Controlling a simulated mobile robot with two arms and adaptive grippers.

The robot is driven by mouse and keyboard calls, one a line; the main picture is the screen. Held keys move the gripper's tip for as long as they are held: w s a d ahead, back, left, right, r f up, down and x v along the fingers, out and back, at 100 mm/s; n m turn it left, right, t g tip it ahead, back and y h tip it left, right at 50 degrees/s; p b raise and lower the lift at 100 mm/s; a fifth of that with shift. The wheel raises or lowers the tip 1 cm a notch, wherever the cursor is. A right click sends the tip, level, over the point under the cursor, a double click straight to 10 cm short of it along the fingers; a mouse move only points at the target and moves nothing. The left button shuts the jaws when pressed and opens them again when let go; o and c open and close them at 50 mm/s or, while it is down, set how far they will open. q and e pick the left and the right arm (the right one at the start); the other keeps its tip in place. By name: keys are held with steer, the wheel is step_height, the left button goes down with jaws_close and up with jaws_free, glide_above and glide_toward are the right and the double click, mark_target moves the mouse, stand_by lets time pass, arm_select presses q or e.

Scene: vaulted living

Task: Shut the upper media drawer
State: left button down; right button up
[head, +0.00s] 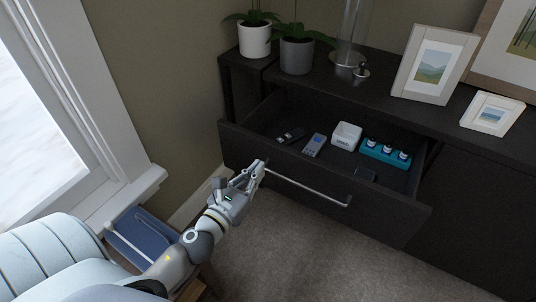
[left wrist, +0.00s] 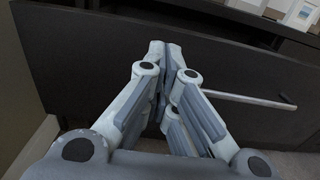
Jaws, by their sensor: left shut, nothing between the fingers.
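The upper media drawer (head: 390,214) is pulled out of the dark cabinet, its inside showing from above. Its long metal handle (head: 310,188) runs across the drawer front, and the handle also shows in the left wrist view (left wrist: 245,99). My left gripper (head: 258,167) is shut and empty, in front of the drawer front near the left end of the handle. In the left wrist view its closed fingertips (left wrist: 165,46) point at the dark drawer front (left wrist: 90,55). I cannot tell whether they touch it. My right gripper is not in view.
Inside the drawer lie a remote (head: 314,145), a white box (head: 346,136) and a teal tray (head: 372,152) with small bottles. Potted plants (head: 296,55) and picture frames (head: 434,64) stand on the cabinet top. A blue bin (head: 143,238) is by the window; carpet in front is clear.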

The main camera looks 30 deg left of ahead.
mark_target(273, 152)
arm_select(q)
steer(key=w, duration=0.6)
steer(key=shift+d, duration=0.1)
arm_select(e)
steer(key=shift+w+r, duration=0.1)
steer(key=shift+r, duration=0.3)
